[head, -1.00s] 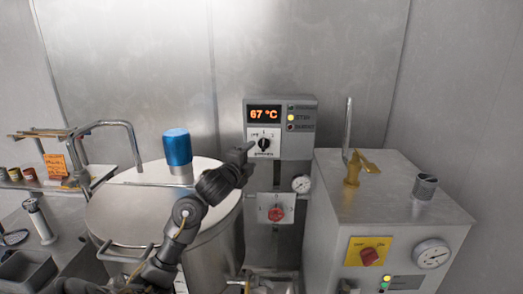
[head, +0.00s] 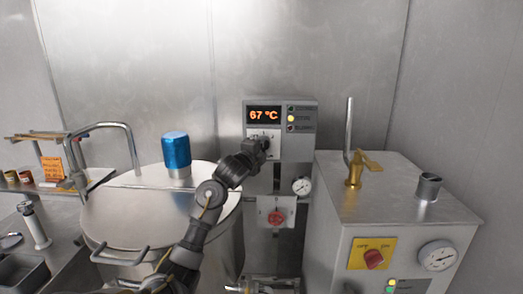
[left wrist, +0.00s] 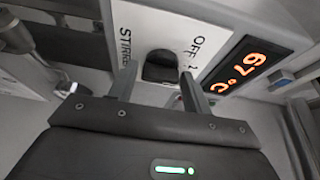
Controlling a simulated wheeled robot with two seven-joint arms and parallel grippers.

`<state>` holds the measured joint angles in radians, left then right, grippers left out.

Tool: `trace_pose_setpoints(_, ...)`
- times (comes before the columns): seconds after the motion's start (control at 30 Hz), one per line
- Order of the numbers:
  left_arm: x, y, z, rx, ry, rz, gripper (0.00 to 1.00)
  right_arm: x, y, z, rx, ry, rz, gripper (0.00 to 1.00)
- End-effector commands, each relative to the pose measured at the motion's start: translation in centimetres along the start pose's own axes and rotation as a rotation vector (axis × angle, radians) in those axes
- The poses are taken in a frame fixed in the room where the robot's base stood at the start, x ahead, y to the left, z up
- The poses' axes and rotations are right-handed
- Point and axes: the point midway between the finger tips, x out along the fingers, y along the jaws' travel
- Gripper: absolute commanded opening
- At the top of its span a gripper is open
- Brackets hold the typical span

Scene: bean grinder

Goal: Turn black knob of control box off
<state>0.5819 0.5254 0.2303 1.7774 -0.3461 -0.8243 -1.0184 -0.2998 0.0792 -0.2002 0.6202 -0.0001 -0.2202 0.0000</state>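The control box (head: 308,145) is a grey panel on the back wall with a lit display reading 67 °C. Its black knob (left wrist: 161,68) sits on a white plate marked OFF and STIRRER in the left wrist view. In the head view my left gripper covers most of the knob. My left gripper (head: 263,146) is right at the front of the box. In the left wrist view its two fingers (left wrist: 160,72) are apart, one on each side of the knob, with small gaps seeming to show. I cannot tell if they touch it. My right gripper is not in view.
A steel drum (head: 120,215) with a blue-capped fitting (head: 176,152) stands below my left arm. A red knob (head: 276,217) and a gauge (head: 302,186) are below the box. A grey machine (head: 400,200) with a brass lever (head: 362,168) stands to the right.

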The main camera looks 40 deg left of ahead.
Motion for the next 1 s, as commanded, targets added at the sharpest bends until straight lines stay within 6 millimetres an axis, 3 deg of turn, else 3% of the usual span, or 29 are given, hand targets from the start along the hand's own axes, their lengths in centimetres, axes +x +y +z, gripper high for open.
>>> trace_pose_setpoints(0.03,0.0,0.0,0.0,0.0,0.0,0.0,0.42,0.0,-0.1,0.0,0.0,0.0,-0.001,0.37)
trace_pose_setpoints(0.23,0.0,0.0,0.0,0.0,0.0,0.0,0.17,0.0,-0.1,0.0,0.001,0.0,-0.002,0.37)
trace_pose_setpoints(0.57,0.0,0.3,0.0,-0.053,-0.001,-0.022,0.17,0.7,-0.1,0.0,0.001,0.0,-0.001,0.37)
trace_pose_setpoints(1.0,0.0,0.6,-0.1,-0.363,-0.001,-0.15,0.17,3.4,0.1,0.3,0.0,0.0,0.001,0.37)
